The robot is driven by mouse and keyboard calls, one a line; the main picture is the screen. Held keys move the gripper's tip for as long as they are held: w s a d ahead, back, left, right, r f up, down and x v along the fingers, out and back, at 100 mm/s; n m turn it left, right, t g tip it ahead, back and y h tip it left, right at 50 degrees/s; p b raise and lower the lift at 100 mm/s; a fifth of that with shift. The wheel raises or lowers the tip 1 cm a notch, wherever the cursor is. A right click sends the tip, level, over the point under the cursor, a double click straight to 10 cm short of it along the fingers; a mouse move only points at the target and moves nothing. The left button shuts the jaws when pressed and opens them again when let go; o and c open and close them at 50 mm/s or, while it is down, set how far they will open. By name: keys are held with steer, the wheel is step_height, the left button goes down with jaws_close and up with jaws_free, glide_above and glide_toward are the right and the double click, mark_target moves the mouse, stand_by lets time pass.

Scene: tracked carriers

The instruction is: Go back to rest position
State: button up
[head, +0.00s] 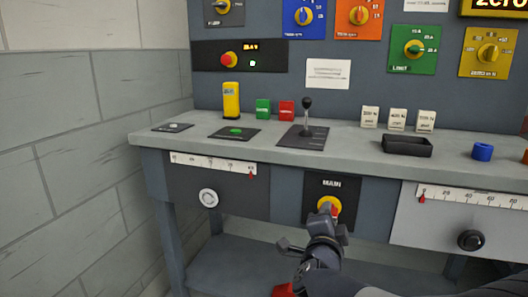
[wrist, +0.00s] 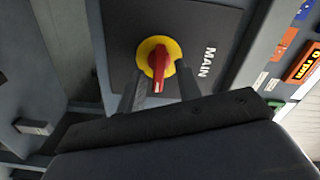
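The MAIN switch, a red handle on a yellow disc (head: 329,203), sits on a dark panel (head: 320,186) at the bench front. In the wrist view the red handle (wrist: 159,74) points toward my gripper, on the yellow disc. My gripper (head: 325,222) is just in front of the switch in the head view. In the wrist view its two dark fingers (wrist: 157,88) are spread apart, one on each side of the handle, with gaps. They hold nothing. The exact depth between fingertips and handle is hard to tell.
The bench (head: 245,147) carries a black lever (head: 306,112), a black tray (head: 407,146) and a blue ring (head: 483,151). Slider panels with a white knob (head: 208,198) and a black knob (head: 471,240) flank the switch. A block wall (head: 75,130) stands at left.

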steer(key=shift+r+n+p, duration=0.1)
steer(key=shift+n+p, duration=0.5)
steer(key=shift+n, duration=1.6)
